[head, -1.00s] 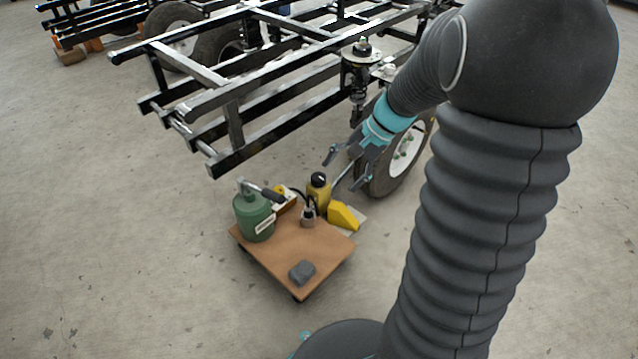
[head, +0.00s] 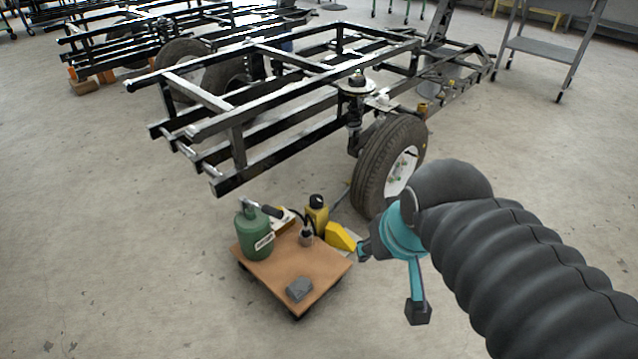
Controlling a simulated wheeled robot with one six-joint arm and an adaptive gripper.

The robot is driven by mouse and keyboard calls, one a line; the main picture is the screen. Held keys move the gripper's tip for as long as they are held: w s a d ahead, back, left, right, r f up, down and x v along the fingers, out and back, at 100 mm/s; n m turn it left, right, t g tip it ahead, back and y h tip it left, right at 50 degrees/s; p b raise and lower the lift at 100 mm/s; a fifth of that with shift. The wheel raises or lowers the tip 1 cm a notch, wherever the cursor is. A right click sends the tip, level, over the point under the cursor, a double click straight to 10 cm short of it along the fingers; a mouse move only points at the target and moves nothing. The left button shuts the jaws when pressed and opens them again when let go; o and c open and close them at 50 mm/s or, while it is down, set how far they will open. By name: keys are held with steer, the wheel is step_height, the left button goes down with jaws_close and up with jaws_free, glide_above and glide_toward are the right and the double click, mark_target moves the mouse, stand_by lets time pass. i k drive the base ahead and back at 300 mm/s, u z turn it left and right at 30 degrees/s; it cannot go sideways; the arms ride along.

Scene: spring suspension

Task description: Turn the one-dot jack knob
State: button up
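I cannot make out a jack knob or a one-dot mark at this size. A thin rod (head: 341,198) runs low on the floor between the front wheel and the yellow bottle; I cannot tell whether it belongs to a jack. My gripper (head: 390,282) is in the head view, to the right of the low brown cart (head: 288,268). Its two fingers are spread wide apart and nothing shows between them. Part of it is hidden by my arm.
A black chassis frame (head: 232,130) with a wheel (head: 386,170) stands behind. The floor at left is clear.

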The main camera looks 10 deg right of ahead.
mark_target(316, 201)
steer(key=z, duration=0.35)
steer(key=k, duration=0.45)
steer(key=z, duration=0.9)
steer(key=i, duration=0.75)
steer(key=u, duration=0.85)
steer(key=i, duration=0.75)
steer(key=u, duration=0.85)
